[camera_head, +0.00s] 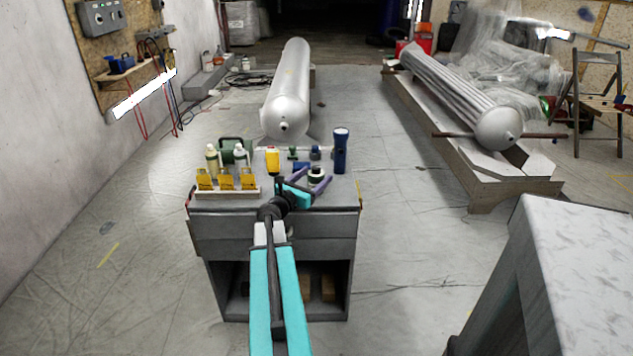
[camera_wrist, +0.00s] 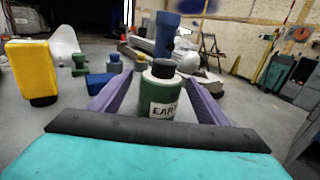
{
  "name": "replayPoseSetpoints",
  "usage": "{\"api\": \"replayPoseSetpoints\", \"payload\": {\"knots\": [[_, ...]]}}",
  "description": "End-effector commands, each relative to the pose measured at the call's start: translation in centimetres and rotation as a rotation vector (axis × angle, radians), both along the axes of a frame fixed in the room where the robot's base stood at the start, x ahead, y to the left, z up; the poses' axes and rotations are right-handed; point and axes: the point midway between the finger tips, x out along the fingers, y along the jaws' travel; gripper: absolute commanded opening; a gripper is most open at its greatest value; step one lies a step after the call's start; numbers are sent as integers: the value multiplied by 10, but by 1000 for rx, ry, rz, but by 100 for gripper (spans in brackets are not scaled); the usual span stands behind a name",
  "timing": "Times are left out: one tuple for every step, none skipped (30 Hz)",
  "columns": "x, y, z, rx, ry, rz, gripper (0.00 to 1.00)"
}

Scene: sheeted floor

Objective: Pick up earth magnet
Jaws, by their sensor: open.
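The earth magnet (camera_wrist: 158,94) is a short dark green and white cylinder with a dark cap and a label whose visible letters read "EAR". It stands upright near the front right of the workbench top and also shows in the head view (camera_head: 316,173). My gripper (camera_wrist: 160,88) is open, with one purple finger on each side of the magnet. It reaches in low from the front in the head view (camera_head: 318,177). I cannot tell whether either finger touches the magnet. The teal palm hides the bench just before it.
The workbench (camera_head: 270,222) also holds a blue flashlight (camera_head: 340,150) behind the magnet, a yellow item (camera_head: 272,160) to the left, two pale bottles, small green and blue items, and a rack with yellow pieces (camera_head: 227,183). A pale block (camera_head: 580,260) stands at the right.

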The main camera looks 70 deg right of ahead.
Motion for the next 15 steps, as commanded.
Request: {"api": "replayPoseSetpoints", "payload": {"knots": [[-1, -6, 0, 0, 0, -1, 69], [-1, -8, 0, 0, 0, -1, 69], [-2, -9, 0, 0, 0, -1, 69], [-2, -10, 0, 0, 0, -1, 69], [-3, -11, 0, 0, 0, -1, 69], [-3, -12, 0, 0, 0, -1, 69], [-3, -12, 0, 0, 0, -1, 69], [-3, -12, 0, 0, 0, -1, 69], [-3, -12, 0, 0, 0, -1, 69], [-3, -12, 0, 0, 0, -1, 69], [-3, -11, 0, 0, 0, -1, 69], [-3, -11, 0, 0, 0, -1, 69], [-3, -11, 0, 0, -1, -1, 69], [-3, -11, 0, 0, -1, -1, 69], [-3, -11, 0, 0, -1, -1, 69]]}}
